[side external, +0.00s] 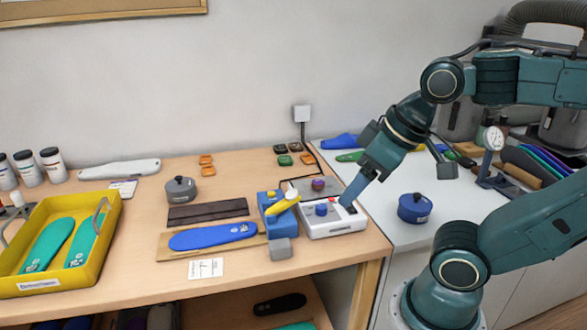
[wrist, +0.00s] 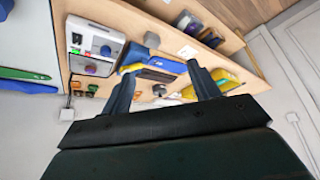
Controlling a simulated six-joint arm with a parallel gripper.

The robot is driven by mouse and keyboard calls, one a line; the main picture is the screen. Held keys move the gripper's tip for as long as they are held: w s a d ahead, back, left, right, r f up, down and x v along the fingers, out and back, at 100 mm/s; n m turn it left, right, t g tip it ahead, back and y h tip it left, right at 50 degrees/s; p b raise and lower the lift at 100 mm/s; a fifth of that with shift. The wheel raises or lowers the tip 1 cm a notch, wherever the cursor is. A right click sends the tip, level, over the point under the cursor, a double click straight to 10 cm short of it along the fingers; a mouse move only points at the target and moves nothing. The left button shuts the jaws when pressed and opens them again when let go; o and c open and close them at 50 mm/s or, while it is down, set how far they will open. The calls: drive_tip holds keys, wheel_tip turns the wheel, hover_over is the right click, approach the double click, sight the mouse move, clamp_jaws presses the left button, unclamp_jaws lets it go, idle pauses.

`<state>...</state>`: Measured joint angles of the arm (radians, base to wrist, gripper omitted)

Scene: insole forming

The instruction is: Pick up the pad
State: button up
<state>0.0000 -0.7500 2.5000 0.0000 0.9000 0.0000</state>
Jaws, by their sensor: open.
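Several small flat pads lie on the wooden table near the wall; which one is the task's pad I cannot tell. In the side view an orange pair (side external: 206,160) lies left of centre. A dark and green group (side external: 285,160) and an orange-brown pad (side external: 307,158) lie farther right. Small orange pieces (wrist: 76,86) also show in the wrist view. My gripper (side external: 352,197) hangs above the right end of the table, near the white control box (side external: 335,223). In the wrist view the two fingers of my gripper (wrist: 163,80) stand wide apart with nothing between them.
A blue insole (side external: 212,236) lies on a board beside a blue and yellow fixture (side external: 280,205). A yellow tray (side external: 104,212) with green insoles stands at the left. A grey lidded pot (side external: 181,190) and a blue one (side external: 414,208) stand on the surfaces.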

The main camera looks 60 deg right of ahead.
drive_tip(key=w+d+n+g, duration=0.2)
drive_tip(key=w+d+n, duration=0.4)
drive_tip(key=w, duration=0.3)
drive_tip(key=w+d+n+g, duration=0.2)
drive_tip(key=w+d+n, duration=0.35)
drive_tip(key=w, duration=0.35)
drive_tip(key=shift+w+d+f+n+g+y, duration=0.45)
drive_tip(key=shift+d+f+n, duration=1)
drive_tip(key=shift+d+f, duration=1.4)
drive_tip(key=shift+w+d+f+n+g+y, duration=0.45)
drive_tip(key=shift+d+f+n, duration=1.15)
drive_tip(key=shift+d, duration=2.25)
drive_tip(key=shift+w+d+f+n+g+y, duration=0.2)
drive_tip(key=shift+w+d+f+n+y, duration=0.8)
drive_tip(key=shift+d+f, duration=1.9)
drive_tip(key=shift+s+d+r+n+h, duration=0.3)
drive_tip(key=shift+s+d+r, duration=0.05)
drive_tip(key=shift+d+r, duration=0.1)
